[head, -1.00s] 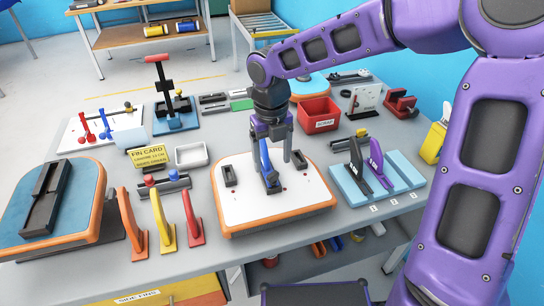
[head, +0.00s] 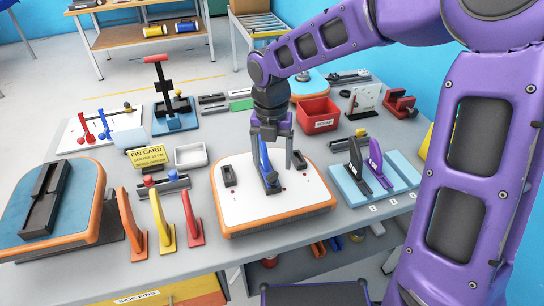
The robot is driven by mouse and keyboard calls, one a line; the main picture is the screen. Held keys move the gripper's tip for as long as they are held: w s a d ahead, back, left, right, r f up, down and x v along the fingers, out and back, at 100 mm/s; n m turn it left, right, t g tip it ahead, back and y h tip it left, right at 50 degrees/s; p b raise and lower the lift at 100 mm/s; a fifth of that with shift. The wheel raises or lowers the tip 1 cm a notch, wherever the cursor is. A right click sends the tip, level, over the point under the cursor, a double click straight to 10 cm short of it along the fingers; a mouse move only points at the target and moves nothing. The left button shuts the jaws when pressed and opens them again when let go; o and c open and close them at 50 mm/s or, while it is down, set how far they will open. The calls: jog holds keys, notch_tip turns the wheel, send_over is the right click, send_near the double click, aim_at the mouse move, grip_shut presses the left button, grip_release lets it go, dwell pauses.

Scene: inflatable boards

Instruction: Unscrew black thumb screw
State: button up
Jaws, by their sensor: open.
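A white board with an orange rim (head: 300,205) lies flat at the front middle of the table. A blue fin (head: 266,160) stands upright in a dark fin box (head: 271,186) on it. My gripper (head: 274,164) points down over the board, fingers apart, one at the fin's left and the other to its right. I cannot tell whether either finger touches the fin. The black thumb screw cannot be made out; it is too small or hidden by the gripper and fin. Small red dots lie on the board near the box.
Orange, yellow (head: 162,222) and red fins stand left of the board. A blue rack (head: 356,185) with black and purple fins stands to the right. A red bin (head: 318,117) and a white tray (head: 191,156) are behind. A blue board (head: 85,204) lies at far left.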

jog(key=shift+m, duration=0.5)
jog(key=m, duration=0.4)
jog(key=shift+m, duration=0.9)
jog(key=shift+d+m, duration=0.1)
jog(key=shift+m, duration=1)
jog(key=m, duration=0.4)
jog(key=shift+s+b, duration=0.1)
jog(key=shift+b, duration=0.3)
